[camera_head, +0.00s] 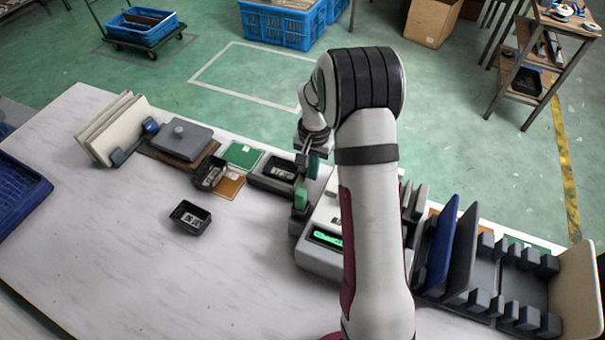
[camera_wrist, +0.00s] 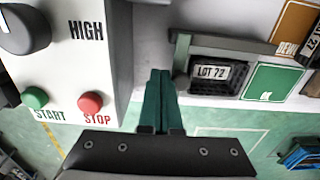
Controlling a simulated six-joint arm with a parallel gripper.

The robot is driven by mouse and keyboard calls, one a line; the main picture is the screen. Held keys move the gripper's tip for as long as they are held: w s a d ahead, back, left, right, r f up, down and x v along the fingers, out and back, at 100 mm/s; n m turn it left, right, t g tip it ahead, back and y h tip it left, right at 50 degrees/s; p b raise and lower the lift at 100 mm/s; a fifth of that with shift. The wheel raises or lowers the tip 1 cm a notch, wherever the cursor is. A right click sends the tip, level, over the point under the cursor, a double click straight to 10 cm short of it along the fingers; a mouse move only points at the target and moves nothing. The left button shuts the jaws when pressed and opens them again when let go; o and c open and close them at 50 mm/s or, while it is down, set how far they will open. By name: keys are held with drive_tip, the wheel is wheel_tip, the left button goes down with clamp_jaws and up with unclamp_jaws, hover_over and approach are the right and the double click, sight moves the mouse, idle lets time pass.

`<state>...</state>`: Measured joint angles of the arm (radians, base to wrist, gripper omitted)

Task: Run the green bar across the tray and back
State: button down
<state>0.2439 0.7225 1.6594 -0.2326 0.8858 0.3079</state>
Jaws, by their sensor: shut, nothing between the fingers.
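In the wrist view the green bar (camera_wrist: 182,52) is at the left end of the tray, which carries a "LOT 72" label (camera_wrist: 211,72). A grey rail (camera_wrist: 240,43) runs along the tray's side. My gripper (camera_head: 309,172) is above the far side of the bar. In the wrist view my gripper's teal fingers (camera_wrist: 160,74) are together and empty, beside the bar. I cannot tell whether they touch it.
A white control box (camera_wrist: 75,60) with a knob and START and STOP buttons stands close beside my fingers. Green (camera_head: 243,155) and orange (camera_head: 230,187) cards lie left of the tray. Another dark tray (camera_head: 190,217) is on the table. The front left table is clear.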

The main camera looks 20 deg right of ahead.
drive_tip(key=shift+w+a, duration=4.3)
drive_tip(key=shift+w, duration=0.05)
drive_tip(key=shift+s, duration=0.1)
drive_tip(key=shift+s+d, duration=0.2)
drive_tip(key=shift+d, duration=0.05)
wheel_tip(320, 180, up, 7)
